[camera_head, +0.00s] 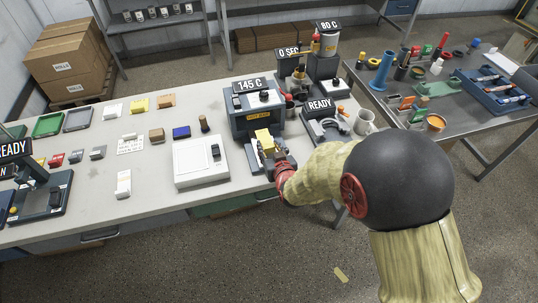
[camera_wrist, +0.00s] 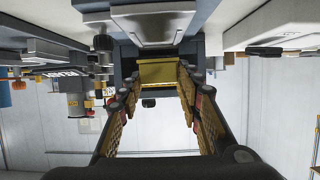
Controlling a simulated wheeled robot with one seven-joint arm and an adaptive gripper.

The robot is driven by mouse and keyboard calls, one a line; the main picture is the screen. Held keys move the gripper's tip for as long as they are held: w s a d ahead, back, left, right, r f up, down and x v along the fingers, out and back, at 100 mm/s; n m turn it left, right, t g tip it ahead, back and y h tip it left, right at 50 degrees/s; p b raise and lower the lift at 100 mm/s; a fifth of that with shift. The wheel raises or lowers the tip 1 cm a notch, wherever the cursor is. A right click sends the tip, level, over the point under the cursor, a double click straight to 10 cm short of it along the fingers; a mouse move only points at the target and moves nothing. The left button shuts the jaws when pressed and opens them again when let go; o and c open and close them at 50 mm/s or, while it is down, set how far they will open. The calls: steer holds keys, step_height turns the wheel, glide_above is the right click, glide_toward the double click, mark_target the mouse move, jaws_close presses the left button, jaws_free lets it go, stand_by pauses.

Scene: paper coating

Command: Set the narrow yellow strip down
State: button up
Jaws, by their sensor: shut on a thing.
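My gripper (camera_head: 270,153) is in front of the machine with the 145 C display (camera_head: 255,105). A yellow strip (camera_head: 264,138) shows at my fingertips, at the front of this machine. In the wrist view, the yellow strip (camera_wrist: 162,72) lies between the two fingers of my gripper (camera_wrist: 160,88), and they are shut on it. A grey metal plate of the machine is close beyond the strip. Whether the strip touches the machine cannot be told.
A white box (camera_head: 201,161) stands left of the machine. Small coloured blocks lie on the table's left part. A pale yellow piece (camera_head: 341,274) lies on the floor.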

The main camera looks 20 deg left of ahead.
steer(key=shift+w+a+f, duration=0.15)
steer(key=shift+w+f, duration=0.35)
steer(key=shift+f, duration=0.2)
steer(key=shift+f+b, duration=0.6)
steer(key=shift+f, duration=0.75)
steer(key=shift+f, duration=0.2)
steer(key=o, duration=0.8)
steer(key=shift+r, duration=0.1)
steer(key=shift+r, duration=0.15)
steer(key=p+v, duration=0.2)
steer(key=v, duration=1)
steer(key=shift+s, duration=0.1)
